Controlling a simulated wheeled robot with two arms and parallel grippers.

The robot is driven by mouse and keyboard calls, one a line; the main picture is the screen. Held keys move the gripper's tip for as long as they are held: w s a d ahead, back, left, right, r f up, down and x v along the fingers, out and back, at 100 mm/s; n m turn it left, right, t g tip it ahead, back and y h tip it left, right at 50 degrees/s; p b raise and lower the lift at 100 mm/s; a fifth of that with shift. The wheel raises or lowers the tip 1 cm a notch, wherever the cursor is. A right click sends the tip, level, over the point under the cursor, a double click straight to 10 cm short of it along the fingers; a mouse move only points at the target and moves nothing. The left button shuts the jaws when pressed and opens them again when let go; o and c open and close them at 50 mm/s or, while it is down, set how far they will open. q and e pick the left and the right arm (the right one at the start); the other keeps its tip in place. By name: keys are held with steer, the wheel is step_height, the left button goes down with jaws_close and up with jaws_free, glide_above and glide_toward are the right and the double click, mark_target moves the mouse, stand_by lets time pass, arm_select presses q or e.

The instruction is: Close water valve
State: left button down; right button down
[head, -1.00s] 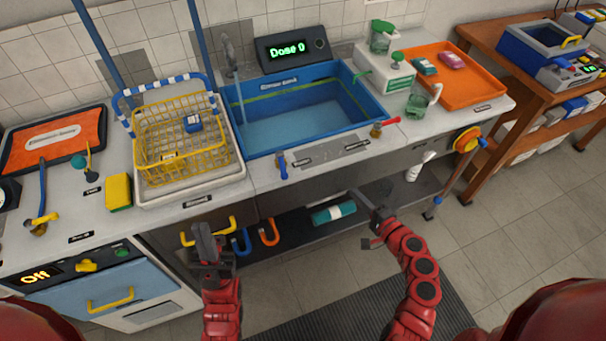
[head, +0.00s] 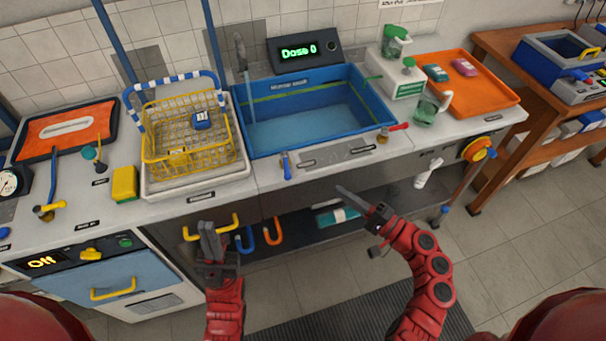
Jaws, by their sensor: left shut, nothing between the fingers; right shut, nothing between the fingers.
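Two small lever valves sit on the counter's front edge below the blue sink: one with a blue handle (head: 287,167) and one with a red handle (head: 397,127) on a brass body. I cannot tell from labels which one is the water valve. Water runs from the faucet (head: 240,52) into the sink (head: 300,118). My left gripper (head: 207,230) is shut and empty, in front of the counter, below and left of the blue handle. My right gripper (head: 343,190) is shut and empty, in front of the counter, below both valves and between them, touching neither.
A yellow wire basket (head: 190,145) stands left of the sink, and an orange tray (head: 485,100) lies at the right. Yellow-handled (head: 213,228) and orange hooks (head: 273,234) are under the counter edge.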

mark_target(286, 167)
steer(key=x, duration=0.3)
steer(key=p+x, duration=0.1)
steer(key=x, duration=0.2)
steer(key=p+x, duration=0.1)
steer(key=x, duration=0.2)
steer(key=shift+s+a+r, duration=0.1)
steer(key=shift+s+r, duration=0.15)
steer(key=shift+s+a+r+p, duration=0.1)
steer(key=shift+a+p, duration=0.3)
steer(key=shift+a, duration=0.15)
steer(key=shift+s+a+r+p, duration=0.1)
steer(key=shift+a+p, duration=0.3)
steer(key=shift+a, duration=0.15)
steer(key=shift+s+a, duration=0.1)
steer(key=shift+a, duration=0.45)
steer(key=shift+f, duration=0.1)
